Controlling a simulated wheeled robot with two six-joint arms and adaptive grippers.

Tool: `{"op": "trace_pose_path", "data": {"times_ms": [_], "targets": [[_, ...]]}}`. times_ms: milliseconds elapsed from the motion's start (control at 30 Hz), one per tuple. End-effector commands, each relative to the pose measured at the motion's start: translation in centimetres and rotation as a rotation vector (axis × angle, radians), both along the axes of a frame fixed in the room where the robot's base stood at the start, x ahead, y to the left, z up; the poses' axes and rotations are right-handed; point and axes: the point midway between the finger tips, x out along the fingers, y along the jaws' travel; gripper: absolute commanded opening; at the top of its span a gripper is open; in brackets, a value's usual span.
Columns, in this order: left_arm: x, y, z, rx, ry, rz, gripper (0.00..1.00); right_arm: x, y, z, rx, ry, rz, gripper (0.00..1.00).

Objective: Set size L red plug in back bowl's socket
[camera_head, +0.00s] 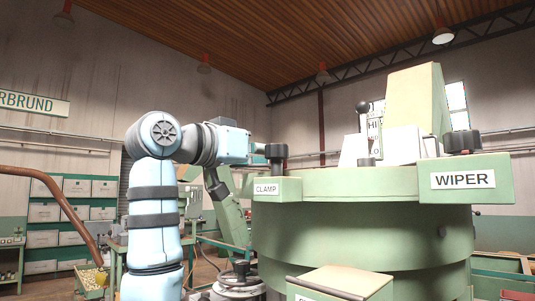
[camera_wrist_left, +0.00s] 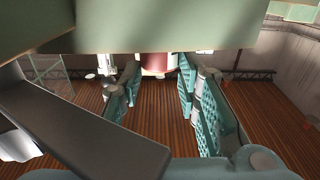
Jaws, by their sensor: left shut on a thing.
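A broad pale green panel hides the plug's top and the fingertips. Its size mark cannot be read. In the head view my blue left arm rises at the left and bends right toward the CLAMP box; its gripper and the plug are hidden there. I cannot make out the back bowl's socket in either view. My right gripper is out of view.
A big green round machine (camera_head: 365,235) fills the right, with a CLAMP box (camera_head: 278,190), a WIPER box (camera_head: 465,180) and dark knobs. A green lidded box (camera_head: 340,283) stands in front. A dark grey bar (camera_wrist_left: 80,135) crosses the wrist view's lower left. Shelves (camera_head: 72,215) stand behind.

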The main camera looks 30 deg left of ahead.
Motion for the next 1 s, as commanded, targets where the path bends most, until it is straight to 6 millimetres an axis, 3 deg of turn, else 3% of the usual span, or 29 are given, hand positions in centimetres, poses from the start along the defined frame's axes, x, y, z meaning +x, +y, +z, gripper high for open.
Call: {"op": "trace_pose_path", "data": {"times_ms": [33, 133, 167, 500, 633, 800, 1000], "targets": [[0.0, 0.0, -0.3, 0.0, 0.0, 0.0, 0.33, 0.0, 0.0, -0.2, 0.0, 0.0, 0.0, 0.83], [0.0, 0.0, -0.2, 0.0, 0.001, 0.0, 0.49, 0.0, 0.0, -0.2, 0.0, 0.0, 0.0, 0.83], [0.0, 0.0, -0.2, 0.0, 0.001, 0.0, 0.5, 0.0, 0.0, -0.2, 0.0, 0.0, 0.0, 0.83], [0.0, 0.0, 0.5, 0.0, 0.0, 0.0, 0.5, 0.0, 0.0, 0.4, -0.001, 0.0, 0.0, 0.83], [-2.3, 0.8, -0.1, -0.001, -0.003, 0.002, 0.5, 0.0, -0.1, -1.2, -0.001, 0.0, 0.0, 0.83], [-7.0, 2.3, -0.3, -0.001, -0.005, 0.002, 0.5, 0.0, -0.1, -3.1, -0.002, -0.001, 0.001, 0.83], [-10.8, 3.5, -0.2, -0.002, -0.002, 0.0, 0.5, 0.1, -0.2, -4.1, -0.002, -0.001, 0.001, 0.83]]}}
